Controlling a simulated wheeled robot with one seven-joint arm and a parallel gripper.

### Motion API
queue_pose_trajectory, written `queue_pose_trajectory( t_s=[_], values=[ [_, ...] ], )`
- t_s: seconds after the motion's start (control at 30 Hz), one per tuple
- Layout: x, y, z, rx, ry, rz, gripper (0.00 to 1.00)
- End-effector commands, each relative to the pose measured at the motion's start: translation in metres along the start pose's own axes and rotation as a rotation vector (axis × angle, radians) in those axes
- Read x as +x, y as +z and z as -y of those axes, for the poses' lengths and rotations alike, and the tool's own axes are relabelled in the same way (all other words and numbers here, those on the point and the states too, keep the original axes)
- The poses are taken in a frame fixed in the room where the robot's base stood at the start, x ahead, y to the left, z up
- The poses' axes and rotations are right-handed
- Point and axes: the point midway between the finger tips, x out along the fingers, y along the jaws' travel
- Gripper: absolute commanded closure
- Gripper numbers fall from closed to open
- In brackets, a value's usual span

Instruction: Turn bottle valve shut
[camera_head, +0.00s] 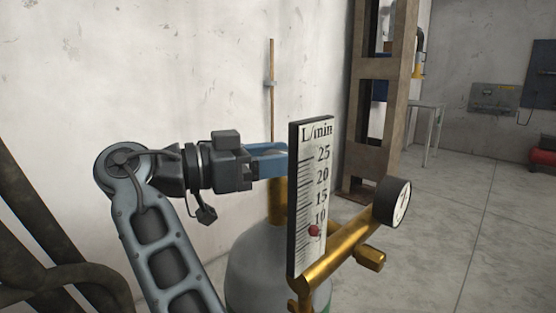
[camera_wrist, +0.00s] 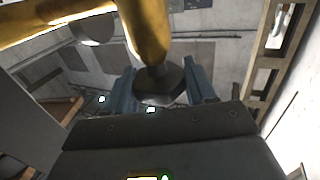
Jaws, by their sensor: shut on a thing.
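The grey bottle (camera_head: 255,265) stands upright below my arm, with a golden neck (camera_head: 277,200) on top. My gripper (camera_head: 270,160) comes in from the left at the height of the neck's top. Its blue fingertips are partly hidden behind the flow meter plate (camera_head: 308,190). In the wrist view, a dark valve knob (camera_wrist: 158,88) on a golden pipe (camera_wrist: 145,30) sits between the two blue fingers of my gripper (camera_wrist: 161,76). My gripper is shut on this knob. The knob is hidden in the head view.
A golden pipe (camera_head: 338,255) with a round gauge (camera_head: 394,203) juts out to the right of the bottle. The plate carries an L/min scale and a red ball (camera_head: 314,231). A wall is close behind my arm. A wooden frame (camera_head: 376,110) stands behind; the right floor is open.

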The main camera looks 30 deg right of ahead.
Motion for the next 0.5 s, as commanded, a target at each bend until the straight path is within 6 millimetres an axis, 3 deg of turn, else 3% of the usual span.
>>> queue_pose_trajectory(
  t_s=[0.03,0.2,0.23,0.43,0.5],
  values=[
    [-0.0016,-0.0097,0.0005,0.012,-0.007,-0.01,0.75],
    [-0.0017,-0.0099,0.0004,0.012,-0.007,-0.01,0.75],
    [-0.0017,-0.0099,0.0004,0.012,-0.007,-0.01,0.43],
    [-0.0016,-0.0086,0.0003,0.011,-0.007,-0.008,0.24],
    [-0.0012,-0.0072,0.0004,0.009,-0.006,-0.007,0.23]
  ],
)
